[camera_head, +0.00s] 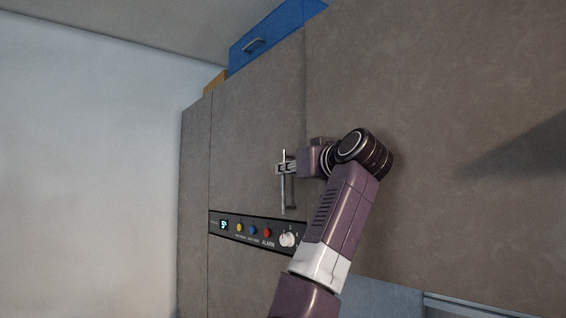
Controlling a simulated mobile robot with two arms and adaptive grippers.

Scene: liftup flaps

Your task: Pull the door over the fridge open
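The door over the fridge (255,110) is a grey-brown panel above the control strip and looks closed, flush with the panels around it. Its handle (284,196) is a thin upright metal bar near the door's right side. My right gripper (286,168) is at the upper part of this bar, with its fingertips at or against it. The fingers are small and overlap the bar, so I cannot tell whether they are closed on it. My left gripper is not in view.
A black control strip (262,238) with a display, coloured buttons and a knob lies below the door. A blue drawer front (270,38) with a handle is above. A wide grey-brown panel (450,80) fills the right. A pale bare wall (90,170) is at left.

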